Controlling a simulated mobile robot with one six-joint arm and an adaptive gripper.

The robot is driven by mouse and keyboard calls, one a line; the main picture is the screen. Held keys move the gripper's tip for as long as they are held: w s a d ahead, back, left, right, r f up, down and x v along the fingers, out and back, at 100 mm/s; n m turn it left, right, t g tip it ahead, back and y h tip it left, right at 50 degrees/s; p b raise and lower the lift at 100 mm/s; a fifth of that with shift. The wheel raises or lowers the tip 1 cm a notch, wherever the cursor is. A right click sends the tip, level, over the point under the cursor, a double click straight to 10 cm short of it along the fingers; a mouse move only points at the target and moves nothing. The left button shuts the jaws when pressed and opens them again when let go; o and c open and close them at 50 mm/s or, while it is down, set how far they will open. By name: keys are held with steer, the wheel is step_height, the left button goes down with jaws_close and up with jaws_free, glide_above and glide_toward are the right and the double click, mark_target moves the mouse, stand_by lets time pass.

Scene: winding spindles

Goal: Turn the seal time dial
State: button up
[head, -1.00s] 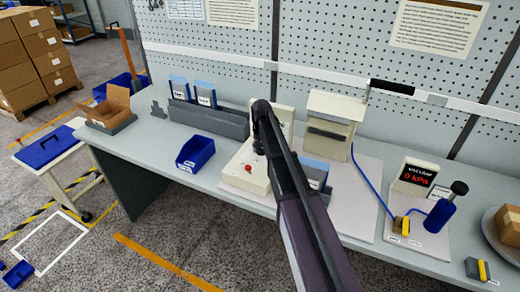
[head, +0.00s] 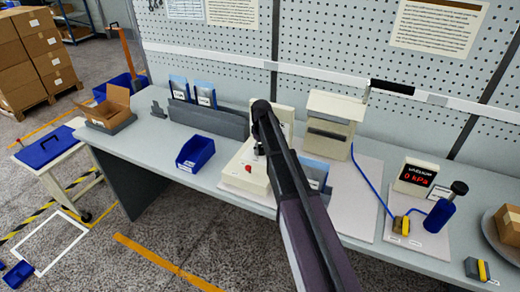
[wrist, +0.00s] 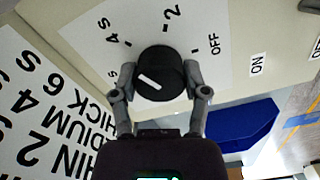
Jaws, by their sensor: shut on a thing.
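The seal time dial (wrist: 168,62) is a round black knob with a white line on its face, in the middle of the wrist view. My gripper (wrist: 161,78) is shut on it, one finger on each side. The line lies on the lower left of the face, towards a partly hidden label ending in "S". Around the dial the panel reads "OFF" (wrist: 213,44), "2" (wrist: 172,18) and "4 s" (wrist: 114,30). In the head view my arm hides the dial on the cream machine (head: 235,178), which has a red button (head: 248,168).
A blue bin (head: 195,153) stands left of the machine on the grey bench. A cream box-shaped unit (head: 330,125) stands to its right. A vacuum display (head: 414,176) reading 0 kPa and a blue bottle (head: 439,214) are farther right. A printed seconds chart (wrist: 40,110) lies beside the dial.

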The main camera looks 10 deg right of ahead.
steer(key=shift+w+n, duration=0.2)
steer(key=shift+n, duration=0.3)
steer(key=o, duration=1.1)
steer(key=shift+o, duration=0.2)
steer(key=shift+s, duration=0.1)
steer(key=shift+r, duration=0.1)
